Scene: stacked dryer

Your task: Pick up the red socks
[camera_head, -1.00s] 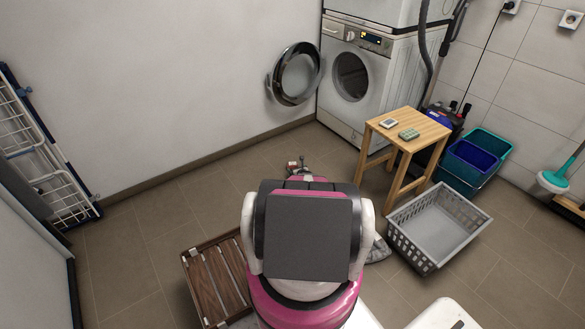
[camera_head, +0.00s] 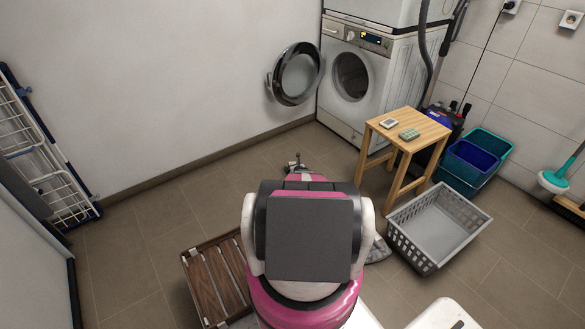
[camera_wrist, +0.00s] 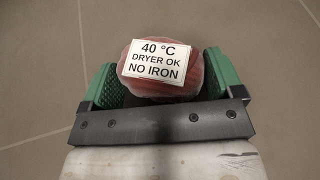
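The red socks (camera_wrist: 160,86), a rounded red bundle, lie between the two green fingers of my gripper (camera_wrist: 162,82) in the wrist view. A white label on them reads "40 °C DRYER OK NO IRON". Both fingers press against the sides of the bundle, so my gripper looks shut on it. Bare floor tiles show behind it. In the head view, my gripper (camera_head: 297,163) is small above the floor, beyond my arm, and the socks cannot be made out there.
A washing machine (camera_head: 383,75) with its round door (camera_head: 297,74) open stands at the back. A wooden stool (camera_head: 432,130) holds two small items. A grey basket (camera_head: 452,222) looks empty. A wooden slatted piece (camera_head: 213,283) is at front left. Floor is clear at left.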

